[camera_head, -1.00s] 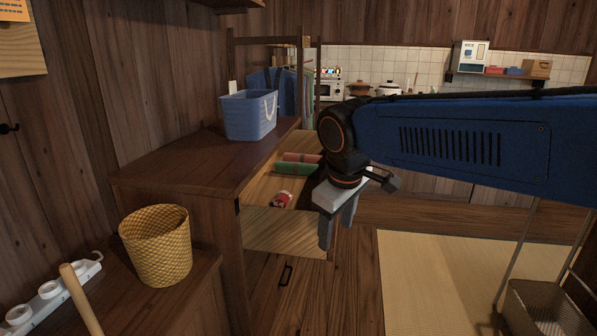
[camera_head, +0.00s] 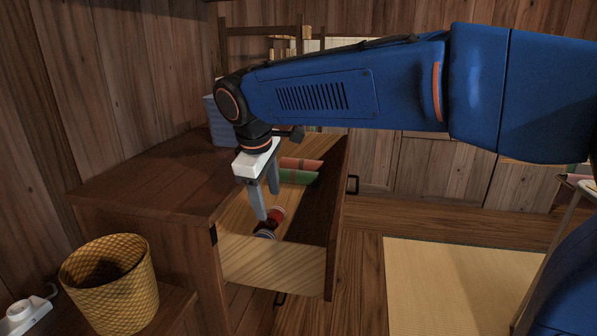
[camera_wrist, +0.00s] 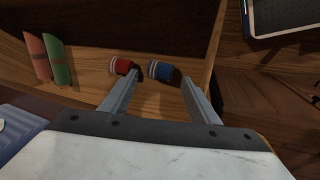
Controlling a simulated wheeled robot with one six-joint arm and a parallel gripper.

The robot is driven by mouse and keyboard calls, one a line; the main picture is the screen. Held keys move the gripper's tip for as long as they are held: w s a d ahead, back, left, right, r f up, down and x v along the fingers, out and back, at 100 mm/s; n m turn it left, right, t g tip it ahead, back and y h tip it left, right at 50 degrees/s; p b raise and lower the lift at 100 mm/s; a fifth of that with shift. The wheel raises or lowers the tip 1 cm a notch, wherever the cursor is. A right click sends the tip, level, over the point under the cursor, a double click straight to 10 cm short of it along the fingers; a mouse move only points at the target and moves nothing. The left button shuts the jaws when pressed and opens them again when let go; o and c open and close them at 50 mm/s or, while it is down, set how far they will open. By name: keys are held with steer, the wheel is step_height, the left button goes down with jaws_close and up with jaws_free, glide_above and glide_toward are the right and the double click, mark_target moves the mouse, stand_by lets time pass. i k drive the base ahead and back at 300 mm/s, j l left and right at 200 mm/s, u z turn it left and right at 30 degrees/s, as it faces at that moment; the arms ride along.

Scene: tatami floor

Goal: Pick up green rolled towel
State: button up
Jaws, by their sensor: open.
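A green rolled towel (camera_head: 297,177) lies in the open wooden drawer, towards its far end, beside a pink-red rolled towel (camera_head: 300,163). In the wrist view the green towel (camera_wrist: 58,60) is at the upper left, right of the red one (camera_wrist: 38,58). My gripper (camera_head: 268,203) is open and empty, pointing down over the nearer part of the drawer. In the wrist view its fingers (camera_wrist: 155,98) are spread and the green towel is left of them, apart from both.
A red can-like item (camera_wrist: 122,66) and a blue one (camera_wrist: 160,70) lie in the drawer near my fingers. A woven basket (camera_head: 112,285) stands lower left.

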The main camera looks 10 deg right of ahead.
mark_target(286, 175)
steer(key=i+l, duration=0.25)
steer(key=i, duration=0.2)
steer(key=i+l, duration=0.25)
steer(key=i, duration=0.2)
steer(key=i+l, duration=0.2)
steer(key=i, duration=0.2)
